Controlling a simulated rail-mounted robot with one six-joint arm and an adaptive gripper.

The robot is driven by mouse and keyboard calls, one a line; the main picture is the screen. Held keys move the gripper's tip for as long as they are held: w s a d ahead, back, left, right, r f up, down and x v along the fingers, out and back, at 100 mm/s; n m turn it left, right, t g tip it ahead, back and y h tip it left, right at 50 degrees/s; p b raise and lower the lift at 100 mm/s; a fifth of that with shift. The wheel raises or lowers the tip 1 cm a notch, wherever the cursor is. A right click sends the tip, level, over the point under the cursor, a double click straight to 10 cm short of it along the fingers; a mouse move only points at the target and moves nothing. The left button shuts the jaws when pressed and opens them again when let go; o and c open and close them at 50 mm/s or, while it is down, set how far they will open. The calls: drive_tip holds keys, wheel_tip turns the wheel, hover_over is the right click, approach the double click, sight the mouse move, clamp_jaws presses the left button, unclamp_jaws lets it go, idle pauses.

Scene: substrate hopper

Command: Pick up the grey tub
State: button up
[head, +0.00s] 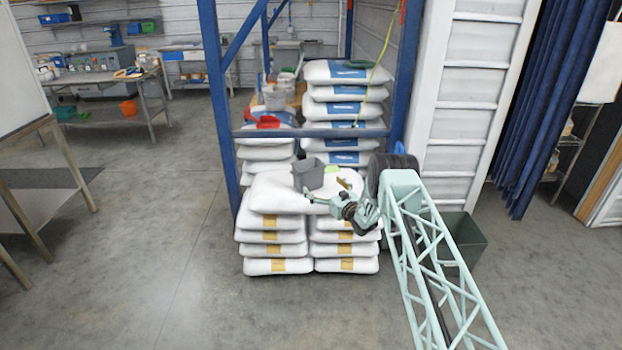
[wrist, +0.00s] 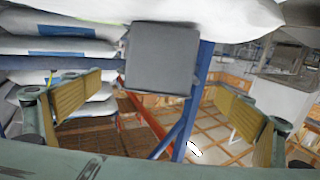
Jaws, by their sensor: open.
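The grey tub (head: 308,174) sits on top of the front stack of white sacks (head: 275,195) in the head view. In the wrist view the scene appears upside down, and the tub (wrist: 162,58) shows near the top middle, against a white sack. My gripper (head: 326,192) is just in front of the tub and to its right in the head view. In the wrist view my gripper (wrist: 161,88) has its tan-padded fingers wide apart, with the tub centred in the gap beyond them. Nothing is held. The tub's far side is hidden.
A blue rack frame (head: 214,85) stands around the sacks, with a crossbar behind the tub. A taller sack stack (head: 345,110) is behind. A dark green bin (head: 465,240) stands on the floor behind my arm.

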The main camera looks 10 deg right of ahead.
sight(313, 178)
drive_tip(key=shift+s+d+f, duration=0.1)
drive_tip(key=shift+s+f, duration=0.1)
drive_tip(key=shift+f, duration=0.3)
drive_tip(key=shift+w, duration=0.1)
drive_tip(key=shift+b+x, duration=1.1)
drive_tip(key=shift+x, duration=3.1)
drive_tip(key=shift+r, duration=0.1)
drive_tip(key=shift+w, duration=0.15)
drive_tip(key=shift+b+x, duration=1)
drive_tip(key=shift+x, duration=0.9)
drive_tip(key=shift+w+a, duration=0.2)
drive_tip(key=shift+w, duration=0.3)
drive_tip(key=shift+c, duration=0.3)
